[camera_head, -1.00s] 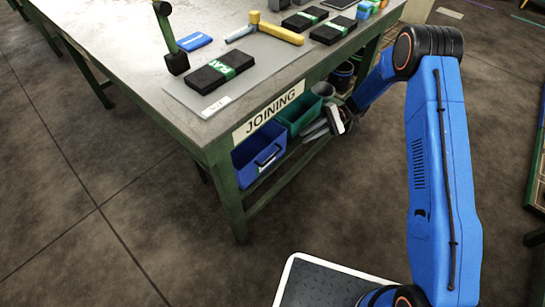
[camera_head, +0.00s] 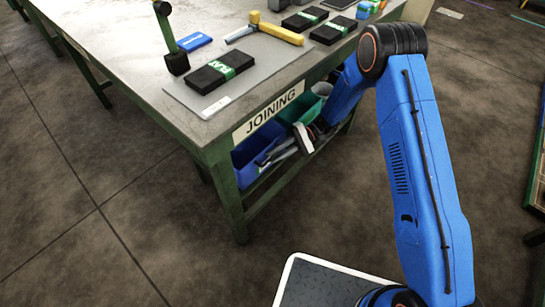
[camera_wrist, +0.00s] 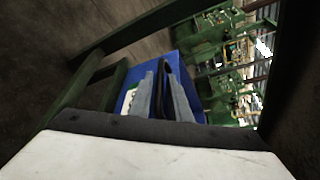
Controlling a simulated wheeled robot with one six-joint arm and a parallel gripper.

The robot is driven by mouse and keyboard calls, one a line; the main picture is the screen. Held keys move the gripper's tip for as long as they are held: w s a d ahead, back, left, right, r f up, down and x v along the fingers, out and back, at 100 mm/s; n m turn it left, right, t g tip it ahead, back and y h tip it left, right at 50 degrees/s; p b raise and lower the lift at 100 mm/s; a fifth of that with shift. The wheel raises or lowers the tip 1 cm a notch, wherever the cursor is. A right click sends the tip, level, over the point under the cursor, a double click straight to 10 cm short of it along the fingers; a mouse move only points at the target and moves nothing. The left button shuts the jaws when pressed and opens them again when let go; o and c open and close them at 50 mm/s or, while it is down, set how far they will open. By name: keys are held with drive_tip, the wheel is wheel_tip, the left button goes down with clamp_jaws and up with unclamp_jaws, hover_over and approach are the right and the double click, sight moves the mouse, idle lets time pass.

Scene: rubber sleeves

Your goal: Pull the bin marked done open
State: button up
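A blue bin (camera_head: 246,165) sits on the shelf under the near corner of the bench. It also shows in the wrist view (camera_wrist: 188,68), with a small white and green label (camera_wrist: 130,98) whose word I cannot read. My gripper (camera_head: 268,159) reaches in from the right, at the front of the blue bin. In the wrist view, its two grey fingers (camera_wrist: 162,88) are apart, with a dark bar that looks like the bin's handle (camera_wrist: 166,80) between them. I cannot tell whether they touch it. A green bin (camera_head: 303,108) stands beside the blue one, partly hidden by my gripper.
The bench (camera_head: 120,62) carries black packs with green bands (camera_head: 218,72), a yellow-handled tool (camera_head: 277,32) and a blue item (camera_head: 195,42). Its JOINING sign (camera_head: 268,117) hangs above the bins. A green bench leg (camera_head: 230,202) stands left of the blue bin.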

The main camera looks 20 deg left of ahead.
drive_tip(key=shift+x, duration=0.85)
clamp_jaws()
drive_tip(key=s+d, duration=0.4)
drive_tip(key=d, duration=0.6)
drive_tip(key=s+d, duration=0.4)
drive_tip(key=d, duration=0.7)
drive_tip(key=shift+s, duration=0.25)
unclamp_jaws()
